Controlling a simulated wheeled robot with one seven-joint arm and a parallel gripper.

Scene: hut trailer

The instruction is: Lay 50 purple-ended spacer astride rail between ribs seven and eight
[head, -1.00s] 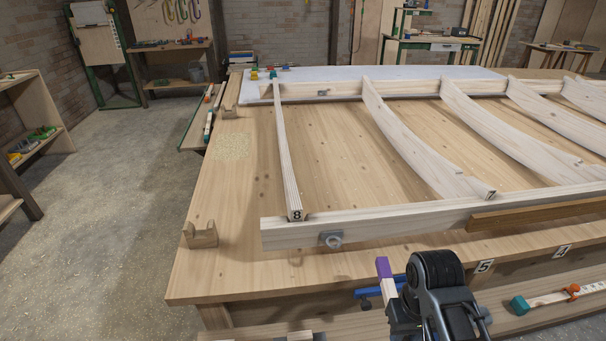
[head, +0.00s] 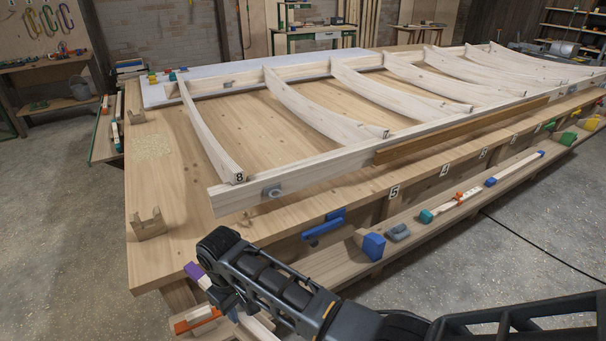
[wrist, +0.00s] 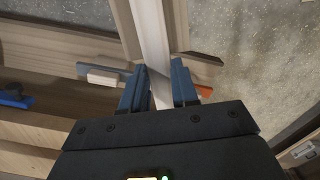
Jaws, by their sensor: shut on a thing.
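My gripper (head: 222,292) is shut on the white, purple-ended spacer (head: 195,272), in front of the bench's near left corner. In the wrist view the blue fingers (wrist: 158,88) close around the pale spacer bar (wrist: 153,40); its purple end is out of that view. The near white rail (head: 330,160) runs along the bench. Rib eight (head: 207,135), marked 8, stands at the rail's left end. The neighbouring rib (head: 320,120), whose number I cannot see, is to its right. The rail between these two ribs looks bare on top. The spacer is apart from the rail.
The bench (head: 160,215) has a wooden cradle (head: 149,224) at its left edge. A brown strip (head: 455,130) lies along the rail's front. A blue clamp (head: 323,223) is on the bench front. A low shelf (head: 345,262) holds coloured pieces.

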